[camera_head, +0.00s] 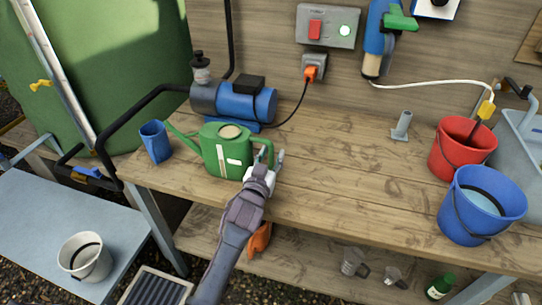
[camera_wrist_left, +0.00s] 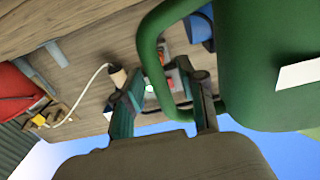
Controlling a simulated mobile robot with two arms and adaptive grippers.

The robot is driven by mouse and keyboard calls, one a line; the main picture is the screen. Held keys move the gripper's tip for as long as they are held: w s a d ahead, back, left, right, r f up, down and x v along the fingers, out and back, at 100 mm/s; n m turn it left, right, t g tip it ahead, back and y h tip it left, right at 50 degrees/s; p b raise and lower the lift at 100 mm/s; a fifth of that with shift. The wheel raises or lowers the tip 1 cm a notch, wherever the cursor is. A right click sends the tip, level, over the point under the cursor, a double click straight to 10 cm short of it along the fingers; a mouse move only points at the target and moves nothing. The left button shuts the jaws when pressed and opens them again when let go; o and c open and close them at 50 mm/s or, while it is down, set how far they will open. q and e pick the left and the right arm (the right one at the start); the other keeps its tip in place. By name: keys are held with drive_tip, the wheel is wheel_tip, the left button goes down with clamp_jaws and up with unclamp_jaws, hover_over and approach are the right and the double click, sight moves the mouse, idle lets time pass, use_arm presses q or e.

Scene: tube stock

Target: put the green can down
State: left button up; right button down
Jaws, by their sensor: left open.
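The green watering can (camera_head: 226,160) stands upright on the wooden workbench, its spout to the left and its handle to the right. My left gripper (camera_head: 267,166) is at the handle side of the can. In the left wrist view the green handle (camera_wrist_left: 148,62) passes between the spread fingers of the left gripper (camera_wrist_left: 162,92), which is open. The can body (camera_wrist_left: 275,65) fills the right of that view. My right gripper is in neither view.
A blue cup (camera_head: 156,142) stands left of the can. A blue pump (camera_head: 240,101) is behind it. A red bucket (camera_head: 458,150) and a blue bucket (camera_head: 480,207) stand at the bench's right. The bench middle (camera_head: 335,170) is clear.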

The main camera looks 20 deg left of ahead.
use_arm(q)
drive_tip(key=shift+r, duration=0.15)
drive_tip(key=s, duration=1.2)
drive_tip(key=shift+a, duration=0.2)
